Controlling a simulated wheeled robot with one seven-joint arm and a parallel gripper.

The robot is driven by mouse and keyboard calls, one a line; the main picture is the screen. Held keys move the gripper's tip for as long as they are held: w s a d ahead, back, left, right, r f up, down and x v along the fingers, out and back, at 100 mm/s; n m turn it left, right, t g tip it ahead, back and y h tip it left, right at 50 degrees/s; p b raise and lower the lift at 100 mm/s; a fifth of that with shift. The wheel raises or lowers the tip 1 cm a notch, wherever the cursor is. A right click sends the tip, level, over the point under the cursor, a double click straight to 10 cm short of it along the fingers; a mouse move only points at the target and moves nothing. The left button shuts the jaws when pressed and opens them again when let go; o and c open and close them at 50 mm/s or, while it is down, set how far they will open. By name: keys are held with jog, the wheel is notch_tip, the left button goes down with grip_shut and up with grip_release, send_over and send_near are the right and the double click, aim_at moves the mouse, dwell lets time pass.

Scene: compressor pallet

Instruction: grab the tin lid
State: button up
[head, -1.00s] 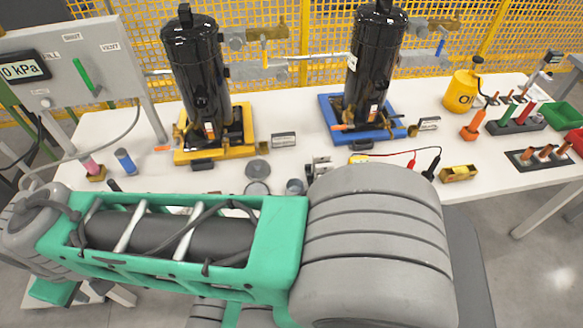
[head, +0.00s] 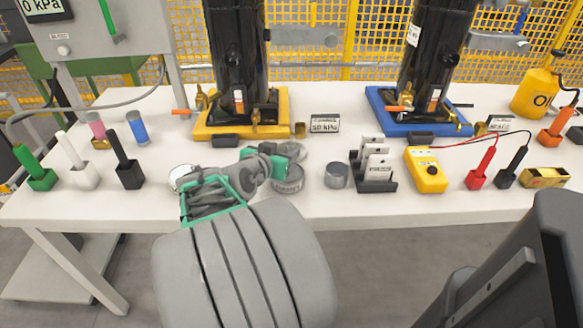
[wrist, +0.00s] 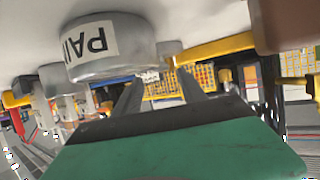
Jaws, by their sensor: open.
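A round grey tin (head: 288,182) stands near the table's front edge in the head view, its top partly covered by my gripper (head: 280,160). In the wrist view, which is upside down, the tin (wrist: 108,48) shows a white label with part of a word. A flat grey disc (head: 297,150), seemingly the tin lid, lies just behind the tin, partly hidden by my gripper. My gripper's fingers (wrist: 158,78) are apart with nothing held between them, beside the tin. Whether they touch the tin or the disc cannot be told.
A smaller grey tin (head: 337,175) and a dark card rack (head: 374,178) stand to the right. A yellow meter (head: 427,170) is beyond the rack. The yellow tray (head: 215,132) with a black cylinder is behind. Black, white and green-handled tools (head: 40,172) stand at left.

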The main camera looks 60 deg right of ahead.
aim_at(290, 143)
jog(key=b+x, duration=0.1)
jog(key=x, duration=0.6)
jog(key=shift+w+d, duration=0.15)
jog(key=shift+d, duration=0.05)
jog(key=shift+r, duration=0.1)
grip_shut()
